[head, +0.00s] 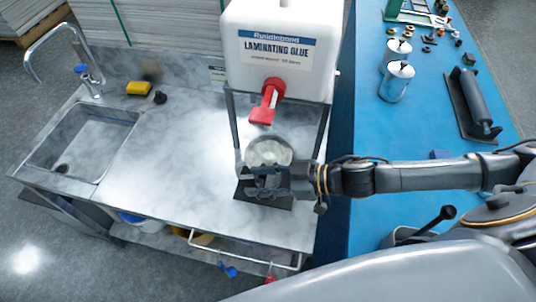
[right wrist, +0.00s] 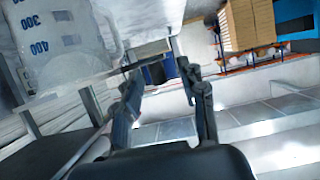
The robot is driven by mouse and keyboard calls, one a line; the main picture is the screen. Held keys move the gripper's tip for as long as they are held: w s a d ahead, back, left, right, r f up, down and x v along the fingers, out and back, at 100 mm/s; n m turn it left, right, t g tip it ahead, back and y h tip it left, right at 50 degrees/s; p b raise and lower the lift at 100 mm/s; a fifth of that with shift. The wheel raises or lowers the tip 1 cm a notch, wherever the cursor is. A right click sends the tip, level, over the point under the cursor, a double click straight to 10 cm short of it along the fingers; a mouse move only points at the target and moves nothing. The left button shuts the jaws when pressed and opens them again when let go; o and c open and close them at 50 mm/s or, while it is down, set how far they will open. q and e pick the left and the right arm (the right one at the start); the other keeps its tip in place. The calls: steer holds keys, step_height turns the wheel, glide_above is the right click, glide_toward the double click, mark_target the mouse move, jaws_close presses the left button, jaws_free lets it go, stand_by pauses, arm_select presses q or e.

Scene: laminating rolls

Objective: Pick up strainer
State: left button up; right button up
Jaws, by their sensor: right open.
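I cannot make out a strainer for certain in either view. My right gripper (head: 265,182) is at the glue stand in the head view, just in front of a clear beaker (head: 268,150) below the red tap. In the right wrist view its two fingers (right wrist: 160,72) are apart with nothing held between them. The beaker, with blue 300 and 400 marks, shows at the upper left of that view (right wrist: 62,45), beside the fingers. Whether a finger touches it I cannot tell. My left gripper is out of view.
A white laminating glue container (head: 282,40) with a red tap (head: 267,105) stands above the beaker. A sink (head: 85,140), yellow sponge (head: 139,88) and small black object (head: 160,97) are at left. The blue table (head: 400,130) holds a roller (head: 472,100) and metal canister (head: 396,80).

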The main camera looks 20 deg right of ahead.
steer(key=shift+c, duration=0.2)
jaws_close()
